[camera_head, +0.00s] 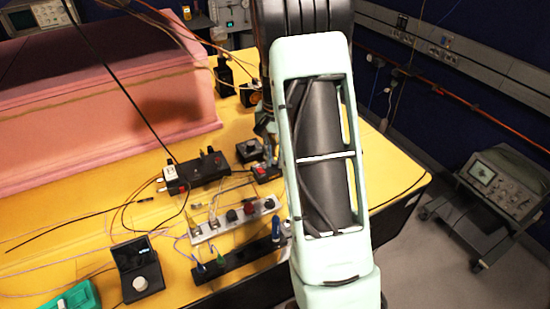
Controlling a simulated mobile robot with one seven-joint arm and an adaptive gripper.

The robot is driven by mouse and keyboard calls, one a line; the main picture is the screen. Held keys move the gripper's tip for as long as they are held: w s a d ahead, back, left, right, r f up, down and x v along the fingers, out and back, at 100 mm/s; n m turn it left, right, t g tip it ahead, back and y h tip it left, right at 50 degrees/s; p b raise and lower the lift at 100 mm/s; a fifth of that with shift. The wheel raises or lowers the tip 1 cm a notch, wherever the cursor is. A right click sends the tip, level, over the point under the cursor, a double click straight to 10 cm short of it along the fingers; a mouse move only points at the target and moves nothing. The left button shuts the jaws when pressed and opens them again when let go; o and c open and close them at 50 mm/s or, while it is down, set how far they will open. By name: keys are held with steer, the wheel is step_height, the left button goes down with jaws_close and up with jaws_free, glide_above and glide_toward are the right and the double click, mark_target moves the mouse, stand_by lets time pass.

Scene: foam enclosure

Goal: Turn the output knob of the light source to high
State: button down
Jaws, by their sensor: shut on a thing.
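My gripper (270,152) shows partly beside my pale green arm, which hides much of it. It points down, with its fingertips at a small black box with a red patch (266,173) on the yellow table. This box appears to be the light source. The fingertips look closed on a small part at its top, which appears to be the output knob. The knob itself is hidden by the fingers and too small to make out, so its setting cannot be told.
A small black box with a round knob (249,150) stands close left of the gripper. A black box with red knobs (200,170), a power strip (235,218) and loose cables lie left. Pink foam (95,110) fills the back left. An oscilloscope cart (490,195) stands right.

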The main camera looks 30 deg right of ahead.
steer(key=c, duration=1.8)
jaws_free()
steer(key=shift+c, duration=0.2)
step_height(320, 180, up, 12)
